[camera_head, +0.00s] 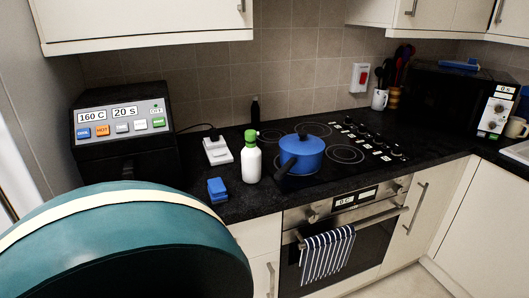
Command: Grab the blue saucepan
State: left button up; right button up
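The blue saucepan (307,162) stands upright on the black glass hob (322,178), toward the hob's left front. It has a blue lid with a dark knob on top. Its dark handle (286,167) points toward the front left, near the counter's front edge. Neither of my grippers shows in the head view, so whether they are open or shut is not visible.
A white bottle with a green cap (251,158) stands just left of the saucepan. A blue item (217,189) and white scales (217,150) lie further left. A striped towel (326,255) hangs on the oven handle below. Wall cupboards (140,22) overhang the counter.

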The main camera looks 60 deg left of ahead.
aim_at(289, 162)
jog(key=u, duration=1.6)
jog(key=i+l+u, duration=0.1)
jog(key=l+u, duration=0.2)
jog(key=l, duration=1)
jog(key=l+u, duration=0.3)
jog(key=l, duration=1)
jog(key=k, duration=0.05)
